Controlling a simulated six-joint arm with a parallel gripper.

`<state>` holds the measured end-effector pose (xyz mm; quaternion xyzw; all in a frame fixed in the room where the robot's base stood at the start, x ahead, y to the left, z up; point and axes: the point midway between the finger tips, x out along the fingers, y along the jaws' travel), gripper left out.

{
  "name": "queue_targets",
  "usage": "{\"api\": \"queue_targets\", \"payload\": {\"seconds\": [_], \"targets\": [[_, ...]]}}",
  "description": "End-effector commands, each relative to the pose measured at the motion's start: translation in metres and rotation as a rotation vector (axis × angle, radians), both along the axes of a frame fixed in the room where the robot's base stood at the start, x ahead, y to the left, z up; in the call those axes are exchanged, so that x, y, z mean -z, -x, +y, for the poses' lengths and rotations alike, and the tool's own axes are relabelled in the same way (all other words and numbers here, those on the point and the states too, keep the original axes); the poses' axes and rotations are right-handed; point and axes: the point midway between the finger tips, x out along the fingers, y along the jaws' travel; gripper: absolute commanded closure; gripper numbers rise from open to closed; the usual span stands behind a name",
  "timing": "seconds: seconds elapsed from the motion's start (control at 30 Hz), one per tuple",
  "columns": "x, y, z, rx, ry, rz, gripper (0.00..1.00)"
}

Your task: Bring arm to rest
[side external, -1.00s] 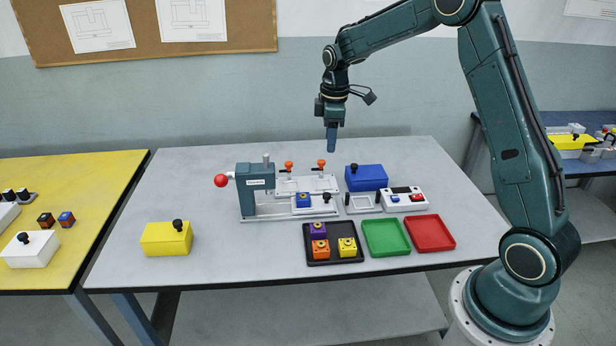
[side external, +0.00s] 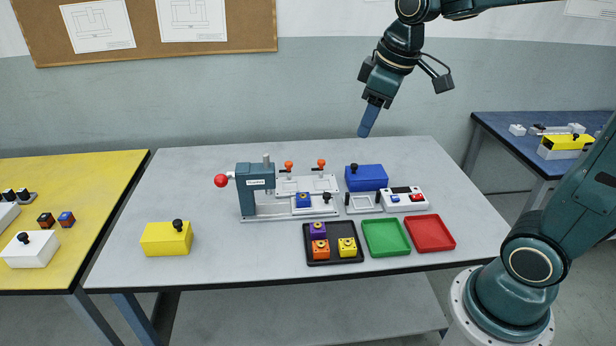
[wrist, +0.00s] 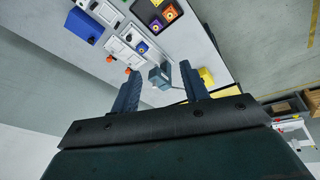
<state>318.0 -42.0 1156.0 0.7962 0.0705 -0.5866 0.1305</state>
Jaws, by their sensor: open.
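My gripper (side external: 365,131) hangs in the air above the back of the grey table, tilted, well clear of everything on it. In the wrist view my gripper (wrist: 158,92) shows two dark fingers spread apart with nothing held between them. The teal press fixture with a red ball handle (side external: 256,184) stands on the table; it also shows far below in the wrist view (wrist: 160,76). A blue block (side external: 303,201) sits in the fixture's white plate.
The grey table (side external: 220,250) holds a blue box (side external: 366,178), a yellow box (side external: 167,238), a switch box (side external: 405,199), a black tray of blocks (side external: 334,257), and empty green (side external: 386,238) and red (side external: 430,233) trays. A yellow table (side external: 60,260) stands left. Air around my gripper is free.

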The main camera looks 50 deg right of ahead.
Motion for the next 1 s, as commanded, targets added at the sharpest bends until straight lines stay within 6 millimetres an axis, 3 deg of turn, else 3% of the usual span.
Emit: {"api": "queue_targets", "payload": {"seconds": [0.27,0.6,0.8,1.0], "targets": [[-0.007,0.057,0.021,0.097,-0.045,-0.078,0.55],[0.002,0.117,0.038,0.209,-0.118,-0.161,0.55],[0.010,0.135,0.042,0.247,-0.146,-0.185,0.55],[0.012,0.140,0.043,0.257,-0.154,-0.190,0.55]]}}
